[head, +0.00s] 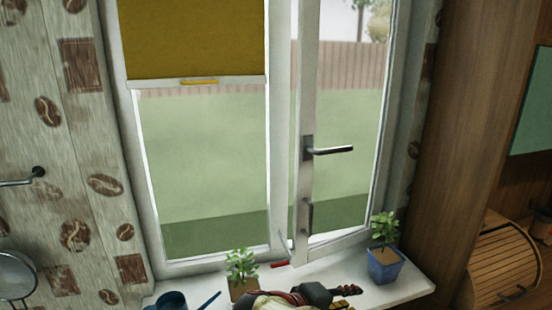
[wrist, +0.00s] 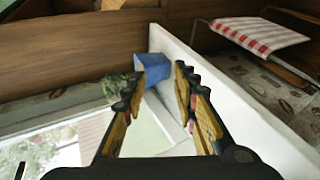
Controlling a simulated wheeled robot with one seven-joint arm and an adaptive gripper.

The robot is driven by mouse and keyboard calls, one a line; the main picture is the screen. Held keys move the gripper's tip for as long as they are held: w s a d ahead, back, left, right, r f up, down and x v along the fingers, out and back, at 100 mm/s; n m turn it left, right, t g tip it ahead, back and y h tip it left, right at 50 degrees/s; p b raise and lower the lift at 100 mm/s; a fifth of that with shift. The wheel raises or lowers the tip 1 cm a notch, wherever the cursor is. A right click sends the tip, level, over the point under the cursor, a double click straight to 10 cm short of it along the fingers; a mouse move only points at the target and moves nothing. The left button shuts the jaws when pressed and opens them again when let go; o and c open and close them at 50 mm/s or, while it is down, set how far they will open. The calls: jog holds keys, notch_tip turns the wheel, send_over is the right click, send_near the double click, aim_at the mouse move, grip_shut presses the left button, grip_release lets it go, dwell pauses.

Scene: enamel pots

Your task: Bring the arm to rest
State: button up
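My gripper (head: 347,297) shows at the bottom edge of the head view, in front of the windowsill (head: 400,290), with its yellow-and-black fingers pointing right. In the wrist view my gripper (wrist: 161,77) has its two fingers spread apart, with nothing held between them. A blue pot with a green plant (head: 384,262) stands at the sill's right end. In the wrist view the blue pot (wrist: 152,68) appears beyond the fingertips, apart from them as far as I can tell. Most of my arm is out of view below.
Another potted plant (head: 242,268) stands on the sill left of my arm, partly hidden by it. A dark blue enamel vessel (head: 172,301) is at the sill's left end. The right window sash (head: 305,180) stands ajar. A wooden bread box (head: 505,262) is at the right.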

jog(key=s+d+m+g+y, duration=0.45)
jog(key=s+d, duration=0.25)
jog(key=s, duration=0.5)
jog(key=s+a+r+m+t+y+p, duration=0.1)
jog(key=s+a+m+t+y, duration=0.1)
jog(key=s+y, duration=0.4)
jog(key=shift+s+a+r+t, duration=0.35)
jog(key=shift+a+t, duration=0.2)
jog(key=shift+a, duration=0.65)
